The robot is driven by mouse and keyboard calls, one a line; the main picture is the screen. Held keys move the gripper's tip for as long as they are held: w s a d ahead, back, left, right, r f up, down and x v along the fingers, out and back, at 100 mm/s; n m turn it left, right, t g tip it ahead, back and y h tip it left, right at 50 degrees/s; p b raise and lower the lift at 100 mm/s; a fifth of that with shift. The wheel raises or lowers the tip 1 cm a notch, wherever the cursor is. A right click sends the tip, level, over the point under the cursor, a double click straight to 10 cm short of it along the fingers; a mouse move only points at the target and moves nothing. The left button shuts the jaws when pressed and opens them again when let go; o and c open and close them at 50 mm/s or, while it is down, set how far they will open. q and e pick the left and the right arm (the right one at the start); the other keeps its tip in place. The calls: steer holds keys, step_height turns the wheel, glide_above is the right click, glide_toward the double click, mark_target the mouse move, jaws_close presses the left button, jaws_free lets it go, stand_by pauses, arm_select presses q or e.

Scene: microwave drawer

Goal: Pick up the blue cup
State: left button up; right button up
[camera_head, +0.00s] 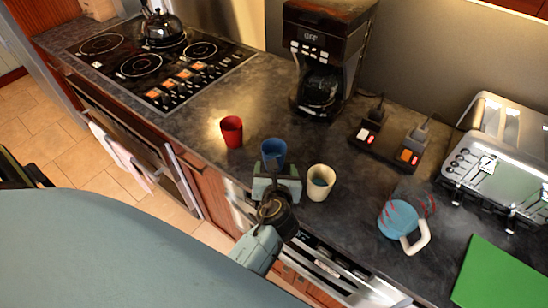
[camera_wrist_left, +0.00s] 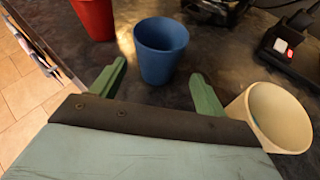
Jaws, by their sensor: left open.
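The blue cup (camera_head: 273,151) stands upright on the dark counter, between a red cup and a cream cup. My left gripper (camera_head: 277,170) is open on the near side of the blue cup. In the left wrist view the blue cup (camera_wrist_left: 161,50) is straight ahead, with one green fingertip on either side of its lower part. A gap shows between each finger and the cup; I cannot tell whether the tips reach past its near wall. The gripper holds nothing. My right gripper is not in view.
The red cup (camera_head: 232,131) is left of the blue cup and the cream cup (camera_head: 320,182) is close on the right, near my right-hand finger. A coffee maker (camera_head: 322,75) stands behind. A light-blue mug (camera_head: 398,220), a toaster (camera_head: 495,160) and a green board (camera_head: 505,275) are farther right.

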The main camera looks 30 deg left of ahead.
mark_target(273, 155)
arm_select(q)
steer(key=x, duration=0.5)
steer(key=b+x, duration=0.1)
steer(key=x, duration=0.2)
steer(key=shift+s+a+f, duration=0.15)
steer(key=shift+s+f, duration=0.05)
steer(key=shift+f, duration=0.2)
steer(key=shift+r, duration=0.1)
steer(key=c, duration=1.1)
